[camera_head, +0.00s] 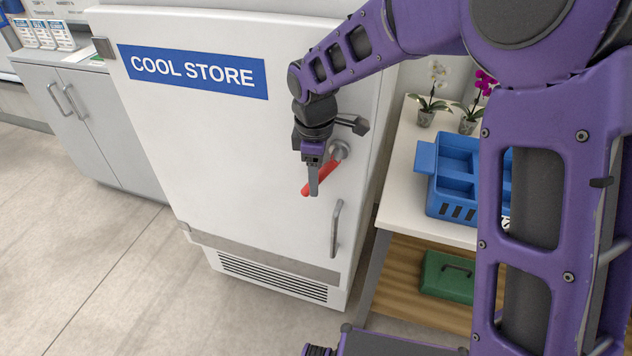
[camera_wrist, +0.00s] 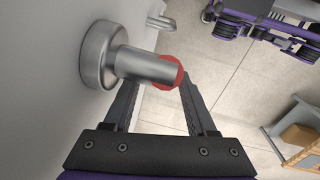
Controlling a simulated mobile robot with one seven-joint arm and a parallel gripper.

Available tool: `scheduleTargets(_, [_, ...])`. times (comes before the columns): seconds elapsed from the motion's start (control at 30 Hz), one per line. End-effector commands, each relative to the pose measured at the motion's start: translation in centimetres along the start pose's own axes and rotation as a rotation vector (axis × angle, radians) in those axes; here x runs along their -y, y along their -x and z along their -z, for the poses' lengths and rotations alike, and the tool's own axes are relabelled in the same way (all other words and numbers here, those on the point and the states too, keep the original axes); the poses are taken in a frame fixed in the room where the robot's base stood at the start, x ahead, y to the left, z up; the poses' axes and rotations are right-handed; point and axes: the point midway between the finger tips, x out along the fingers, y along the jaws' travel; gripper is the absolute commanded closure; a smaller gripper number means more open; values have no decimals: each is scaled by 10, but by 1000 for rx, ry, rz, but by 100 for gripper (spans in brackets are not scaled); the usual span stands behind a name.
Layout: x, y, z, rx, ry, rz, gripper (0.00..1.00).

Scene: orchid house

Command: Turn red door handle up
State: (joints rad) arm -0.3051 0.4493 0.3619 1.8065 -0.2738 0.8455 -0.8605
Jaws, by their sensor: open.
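The red door handle (camera_head: 322,179) is on the right side of the white cool store door (camera_head: 235,130). In the head view it slopes down and to the left from its round metal hub (camera_head: 339,150). In the wrist view the metal hub and shaft (camera_wrist: 140,64) stick out from the door, with a bit of red (camera_wrist: 173,72) at the shaft's end. My gripper (camera_head: 314,190) is at the handle in the head view, pointing down in front of it. In the wrist view my gripper (camera_wrist: 160,95) has its two fingers apart, just below the shaft's end. Most of the red lever is hidden there.
A vertical metal pull bar (camera_head: 336,228) is on the door below the handle. A white table (camera_head: 405,200) to the right holds a blue divided crate (camera_head: 432,185) and two potted orchids (camera_head: 427,115). A green box (camera_head: 447,276) sits on the shelf below. Floor is clear at left.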

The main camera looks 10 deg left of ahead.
Motion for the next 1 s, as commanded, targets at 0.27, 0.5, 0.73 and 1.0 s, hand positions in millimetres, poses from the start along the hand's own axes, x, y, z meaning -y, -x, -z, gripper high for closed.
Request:
scheduleTargets(0.27, [0, -16, 0, 0, 0, -1, 43])
scheduleTargets(0.5, [0, -15, 0, 0, 0, -1, 50])
scheduleTargets(0.73, [0, -15, 0, 0, 0, -1, 92])
scheduleTargets(1.0, [0, -15, 0, 0, 0, -1, 100])
